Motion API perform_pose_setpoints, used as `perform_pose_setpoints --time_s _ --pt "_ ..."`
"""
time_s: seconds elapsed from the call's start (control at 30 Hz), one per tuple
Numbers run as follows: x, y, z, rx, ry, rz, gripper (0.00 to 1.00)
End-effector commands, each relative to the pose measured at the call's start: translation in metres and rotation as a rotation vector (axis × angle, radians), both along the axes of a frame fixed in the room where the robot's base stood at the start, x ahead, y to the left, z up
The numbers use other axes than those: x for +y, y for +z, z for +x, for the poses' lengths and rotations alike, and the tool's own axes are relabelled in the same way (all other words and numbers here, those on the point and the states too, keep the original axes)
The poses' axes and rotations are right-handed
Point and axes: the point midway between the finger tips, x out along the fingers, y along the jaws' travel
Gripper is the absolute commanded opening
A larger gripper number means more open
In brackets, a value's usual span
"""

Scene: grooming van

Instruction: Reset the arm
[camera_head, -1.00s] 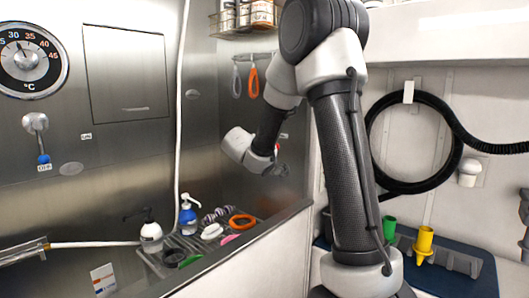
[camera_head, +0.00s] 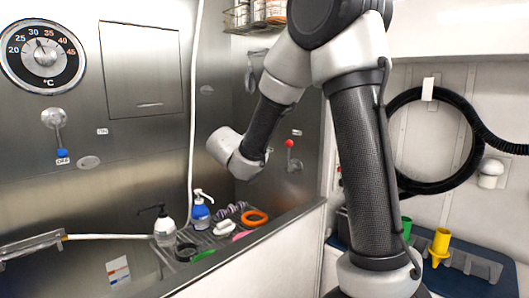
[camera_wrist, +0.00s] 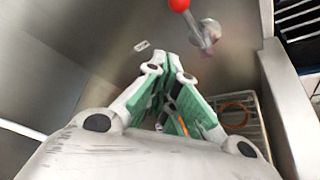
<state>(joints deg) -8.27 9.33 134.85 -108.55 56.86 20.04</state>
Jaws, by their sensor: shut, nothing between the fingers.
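My arm (camera_head: 358,145) is raised and bent in the head view, with its forearm (camera_head: 263,122) angled down and left to the wrist (camera_head: 232,152). The wrist is in the air above the steel tub, and my gripper is hidden there. In the wrist view my gripper (camera_wrist: 169,73) has its green-padded fingers together, with nothing held. A red-knobbed lever (camera_wrist: 193,22) is on the steel wall beyond the fingers, and it also shows in the head view (camera_head: 290,150) right of the wrist.
A rack (camera_head: 190,247) on the tub's edge holds a black-pump bottle (camera_head: 164,228), a blue bottle (camera_head: 200,213) and an orange ring (camera_head: 255,218). A black hose (camera_head: 405,95) hangs at right above a blue-topped surface with a yellow holder (camera_head: 438,245).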

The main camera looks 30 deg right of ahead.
Motion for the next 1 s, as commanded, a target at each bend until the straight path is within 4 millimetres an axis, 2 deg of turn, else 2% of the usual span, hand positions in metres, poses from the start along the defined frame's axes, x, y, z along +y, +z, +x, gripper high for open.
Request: perform_pose_setpoints --time_s 0.57,0.67,0.77,0.87,0.9,0.97,1.0 --pt "0.001 0.0 -0.001 0.015 0.005 -0.012 0.0" --pt "-0.013 -0.012 -0.014 0.06 -0.063 0.021 0.0" --pt "-0.038 -0.038 -0.051 0.131 -0.214 0.121 0.0" --pt "-0.061 -0.049 -0.112 0.159 -0.413 0.295 0.0" --pt "-0.066 -0.053 -0.14 0.161 -0.494 0.38 0.0" --pt "-0.068 -0.057 -0.181 0.155 -0.606 0.52 0.0" --pt "-0.065 -0.06 -0.208 0.146 -0.676 0.622 0.0"
